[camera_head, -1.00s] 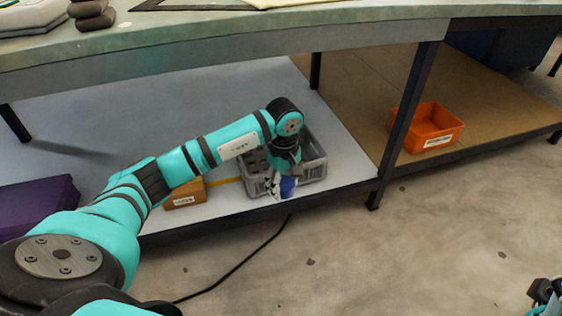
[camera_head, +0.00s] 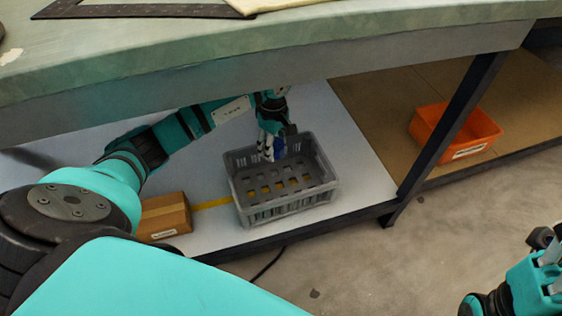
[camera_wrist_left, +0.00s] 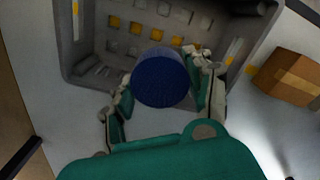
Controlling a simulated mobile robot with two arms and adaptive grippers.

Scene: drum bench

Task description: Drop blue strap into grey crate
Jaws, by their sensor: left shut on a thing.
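The grey crate (camera_head: 290,205) stands on the lower shelf under the bench, with slots in its floor and no contents visible inside. My left gripper (camera_head: 270,152) is over the crate's back left part. It is shut on the blue strap (camera_wrist_left: 161,78), a rolled, round-ended dark blue piece seen between the two fingers in the left wrist view. In that view the crate (camera_wrist_left: 68,45) lies beyond the strap. The strap is only a small blue patch in the head view. My right gripper (camera_head: 545,255) is at the lower right, its fingers unclear.
A cardboard box (camera_head: 166,215) sits left of the crate, and a yellow strip runs between them on the shelf. An orange bin (camera_head: 455,135) stands on the brown shelf to the right, past a dark table leg (camera_head: 450,130). The bench top overhangs the lower shelf.

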